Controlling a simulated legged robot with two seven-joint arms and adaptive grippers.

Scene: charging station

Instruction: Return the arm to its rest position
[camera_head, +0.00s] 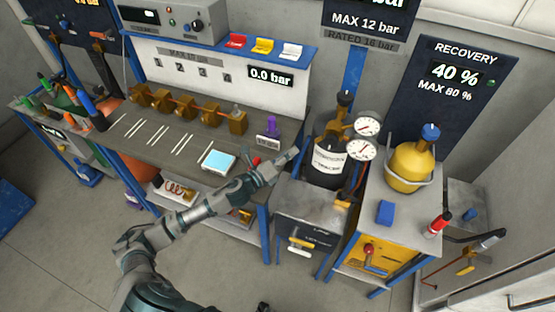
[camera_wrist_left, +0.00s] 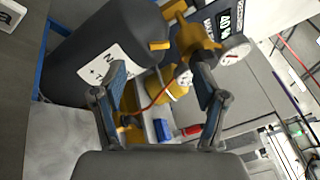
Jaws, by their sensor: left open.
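My left arm reaches in from the bottom left of the head view. Its gripper (camera_head: 284,162) is over the front right corner of the workbench (camera_head: 185,150), left of the dark gas cylinder (camera_head: 328,165). In the left wrist view the two fingers of the gripper (camera_wrist_left: 160,88) stand apart with nothing held between them. The dark cylinder with a white label (camera_wrist_left: 95,50) lies beyond the fingers, and a gauge (camera_wrist_left: 235,50) shows at the upper right. I cannot tell the exact gap between gripper and cylinder. My right gripper is not seen.
A yellow cylinder (camera_head: 410,165) stands on the cabinet at right, with a blue block (camera_head: 385,212) and a red-capped item (camera_head: 438,224) there. A lit tablet (camera_head: 218,161) and brass valves (camera_head: 185,105) are on the bench. Floor at the lower left is clear.

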